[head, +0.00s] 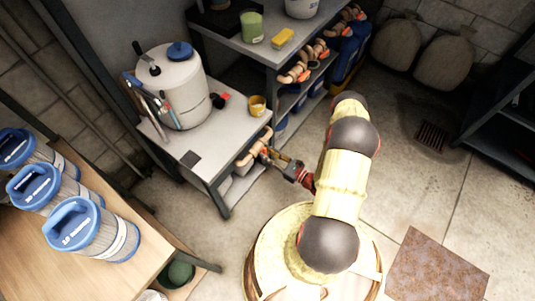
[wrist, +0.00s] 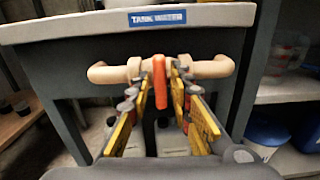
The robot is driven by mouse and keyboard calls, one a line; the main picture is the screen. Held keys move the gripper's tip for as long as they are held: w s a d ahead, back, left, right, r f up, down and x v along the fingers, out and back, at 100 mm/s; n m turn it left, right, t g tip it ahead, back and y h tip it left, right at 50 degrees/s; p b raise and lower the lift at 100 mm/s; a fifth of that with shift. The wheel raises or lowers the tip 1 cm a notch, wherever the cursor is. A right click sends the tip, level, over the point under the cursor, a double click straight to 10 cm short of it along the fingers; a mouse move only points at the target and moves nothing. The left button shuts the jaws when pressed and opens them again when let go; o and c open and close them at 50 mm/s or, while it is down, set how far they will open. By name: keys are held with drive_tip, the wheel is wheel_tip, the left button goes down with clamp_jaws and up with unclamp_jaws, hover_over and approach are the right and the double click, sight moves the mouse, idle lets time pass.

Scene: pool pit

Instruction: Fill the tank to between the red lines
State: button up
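A white rounded tank (head: 172,88) with a blue cap stands on a grey bench; no red lines can be made out on it. Below the bench edge runs a beige pipe with a valve (wrist: 208,69), under a blue "TANK WATER" label (wrist: 158,18). The valve's orange-red handle (wrist: 159,82) hangs straight down. My gripper (wrist: 160,92) is open, with its yellow fingers on either side of the handle; a small gap seems to show on each side. In the head view my gripper (head: 271,156) is at the bench front, by the pipe.
A shelf with more orange-handled valves (head: 295,72) is behind to the right. A rusty plate (head: 437,268) lies on the otherwise open floor at right.

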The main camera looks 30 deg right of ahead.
drive_tip(key=shift+o, duration=0.8)
drive_tip(key=shift+s+d, duration=0.25)
drive_tip(key=shift+s, duration=0.25)
drive_tip(key=v, duration=1.1)
drive_tip(key=shift+a, duration=0.15)
